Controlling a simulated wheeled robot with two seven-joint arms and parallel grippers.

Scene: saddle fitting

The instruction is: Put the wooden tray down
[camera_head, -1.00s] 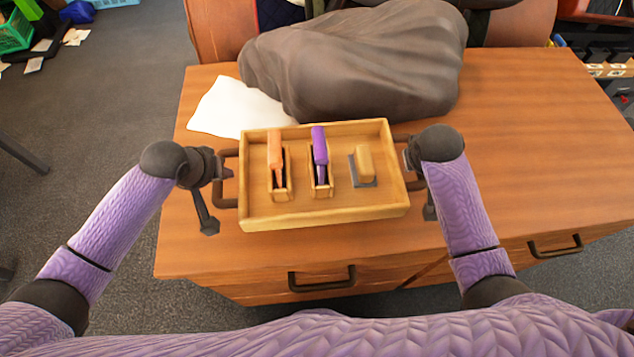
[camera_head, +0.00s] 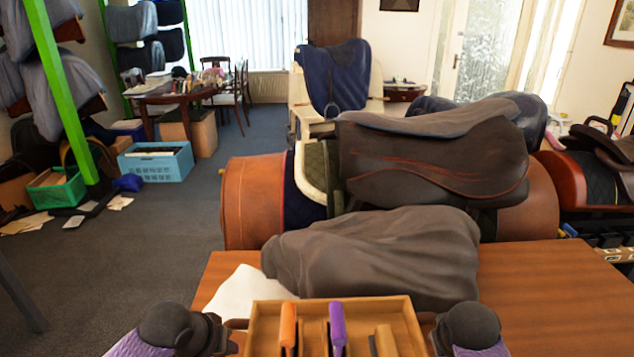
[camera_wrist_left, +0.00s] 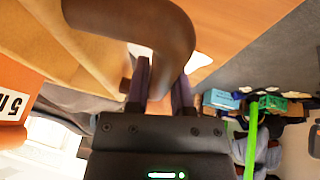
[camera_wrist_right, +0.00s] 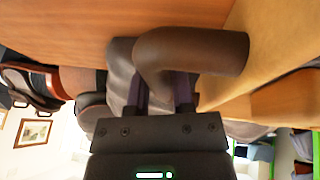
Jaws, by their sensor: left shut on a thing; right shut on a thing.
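The wooden tray (camera_head: 262,322) is at the bottom edge of the head view, its near part cut off. It holds an orange-handled item (camera_head: 288,322), a purple-handled item (camera_head: 337,322) and a wooden block (camera_head: 384,340). My left gripper (camera_head: 226,330) is shut on the tray's left dark handle, which shows in the left wrist view (camera_wrist_left: 172,38). My right gripper (camera_head: 434,334) is shut on the right handle, seen in the right wrist view (camera_wrist_right: 205,50). The tray is over the wooden table; I cannot tell whether its underside touches.
The wooden tabletop (camera_head: 535,290) is clear on the right. A dark draped bundle (camera_head: 385,258) lies just behind the tray, beside a white sheet (camera_head: 245,290). Saddles (camera_head: 430,165) stand on racks beyond the table's far edge.

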